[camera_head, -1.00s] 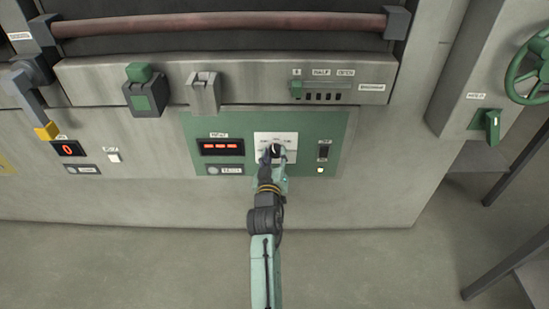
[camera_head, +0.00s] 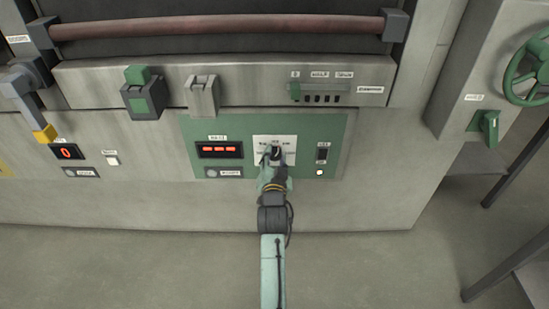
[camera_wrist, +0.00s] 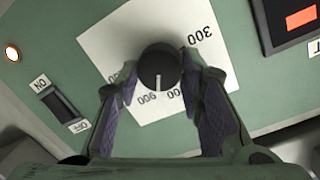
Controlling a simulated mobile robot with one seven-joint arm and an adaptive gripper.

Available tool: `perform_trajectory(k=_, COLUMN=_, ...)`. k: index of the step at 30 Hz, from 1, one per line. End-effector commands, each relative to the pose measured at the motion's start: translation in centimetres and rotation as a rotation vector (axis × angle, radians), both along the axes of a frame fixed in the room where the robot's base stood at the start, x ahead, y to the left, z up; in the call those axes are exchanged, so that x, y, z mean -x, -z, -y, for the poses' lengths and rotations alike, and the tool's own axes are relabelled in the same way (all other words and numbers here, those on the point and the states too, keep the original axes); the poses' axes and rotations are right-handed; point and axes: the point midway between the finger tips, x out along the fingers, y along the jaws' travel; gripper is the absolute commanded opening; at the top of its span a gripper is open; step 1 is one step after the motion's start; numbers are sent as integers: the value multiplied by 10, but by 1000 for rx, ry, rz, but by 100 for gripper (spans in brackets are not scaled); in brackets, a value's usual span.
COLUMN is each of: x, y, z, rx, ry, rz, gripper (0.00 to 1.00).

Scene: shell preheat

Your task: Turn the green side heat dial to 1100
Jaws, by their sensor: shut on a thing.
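The heat dial is a round black knob (camera_wrist: 159,66) with a white pointer line, on a white scale plate (camera_wrist: 110,38) in the green panel (camera_head: 196,128). In the wrist view the pointer points down the picture, close to a label that looks like 900. The 300 label shows at upper right; other numbers are partly hidden by the fingers and knob. My gripper (camera_wrist: 160,78) is shut on the knob, one finger on each side. In the head view my gripper (camera_head: 274,160) covers much of the dial, and the scale is too small to read.
A red display (camera_head: 219,149) showing dashes is left of the dial. An on/off switch (camera_head: 322,153) and a lit lamp (camera_head: 319,172) are at its right. A slider strip (camera_head: 322,91) and latches stand above. The floor in front is clear.

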Motion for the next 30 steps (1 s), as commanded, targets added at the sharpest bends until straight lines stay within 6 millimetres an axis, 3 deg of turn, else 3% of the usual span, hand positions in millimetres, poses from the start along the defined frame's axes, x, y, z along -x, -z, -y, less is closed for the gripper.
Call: perform_trajectory(k=30, x=-1, y=-2, z=4, rx=-950, ry=-1, rz=4, gripper=7)
